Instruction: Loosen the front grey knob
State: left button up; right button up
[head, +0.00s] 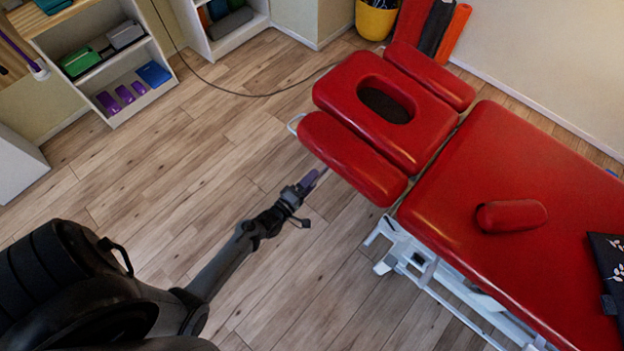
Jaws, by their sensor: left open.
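No grey knob can be made out in the head view; the underside of the red treatment table (520,180) is mostly hidden by its padding. The table's head end has a headrest (340,92) with an oval hole and a red arm pad (352,158) on its near side. My left gripper (312,181) is open and empty, just left of and below this near arm pad. It appears apart from the pad. My right gripper is not in view.
White metal legs and frame (420,262) stand under the table. A red bolster (511,215) lies on the table. Shelves (128,80) stand at the upper left. A cable (255,95) crosses the open wooden floor.

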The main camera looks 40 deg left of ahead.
pick_arm(q)
jog(key=s+p, duration=0.1)
jog(key=s, duration=0.9)
jog(key=shift+d+p, duration=0.15)
jog(key=shift+p, duration=0.2)
